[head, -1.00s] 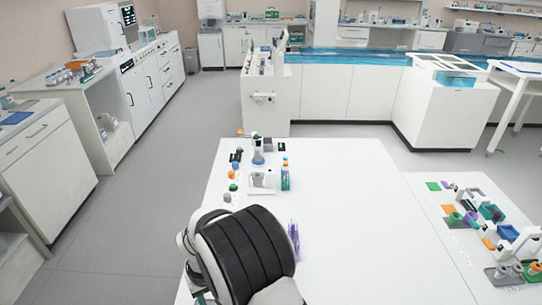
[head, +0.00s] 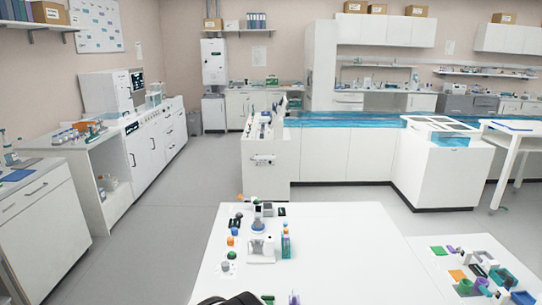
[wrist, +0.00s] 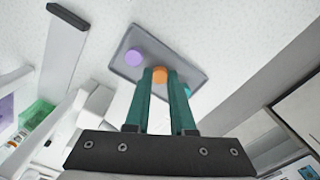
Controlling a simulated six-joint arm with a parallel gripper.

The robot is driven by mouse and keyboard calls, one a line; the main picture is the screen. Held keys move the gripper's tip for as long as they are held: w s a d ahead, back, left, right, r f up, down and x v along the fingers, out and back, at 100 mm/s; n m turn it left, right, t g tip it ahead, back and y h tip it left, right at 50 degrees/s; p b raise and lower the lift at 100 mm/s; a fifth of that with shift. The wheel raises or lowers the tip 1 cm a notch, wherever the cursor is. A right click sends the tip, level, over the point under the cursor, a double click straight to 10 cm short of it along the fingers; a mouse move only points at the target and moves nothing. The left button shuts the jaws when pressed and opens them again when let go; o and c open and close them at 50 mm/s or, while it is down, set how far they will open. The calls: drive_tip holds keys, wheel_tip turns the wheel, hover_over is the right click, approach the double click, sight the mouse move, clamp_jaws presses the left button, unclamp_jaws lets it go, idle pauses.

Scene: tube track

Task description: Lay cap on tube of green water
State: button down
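In the wrist view, my gripper (wrist: 159,76) points at a grey plate (wrist: 118,62) with its two teal fingers a little apart. An orange cap (wrist: 159,74) shows between the fingertips. I cannot tell whether they press on it. A purple cap (wrist: 134,57) is on one side of it and a teal cap (wrist: 187,90) on the other, partly behind a finger. In the head view the gripper does not show; only a dark piece of my arm is at the bottom edge. I cannot make out a tube of green water for certain.
The white table (head: 345,255) is mostly clear in the middle. A small white device (head: 262,245) and a teal upright item (head: 286,243) stand at its left back. Several coloured parts lie on the right-hand table section. In the wrist view a green box (wrist: 36,115) is at the left.

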drive_tip(key=shift+r, duration=0.15)
drive_tip(key=shift+r, duration=2.65)
drive_tip(key=shift+d+r, duration=0.1)
drive_tip(key=w+d+r+m, duration=0.3)
drive_tip(key=d+r+m, duration=0.3)
drive_tip(key=d+r, duration=1.45)
drive_tip(key=w+a+f, duration=0.2)
drive_tip(key=w+f, duration=0.2)
drive_tip(key=w+a+f, duration=0.3)
drive_tip(key=w+f, duration=0.1)
drive_tip(key=w, duration=0.1)
drive_tip(key=w+a+f, duration=0.3)
drive_tip(key=w+f, duration=0.2)
drive_tip(key=shift+a, duration=0.2)
drive_tip(key=shift+w+f, duration=0.1)
drive_tip(key=shift+f, duration=2.2)
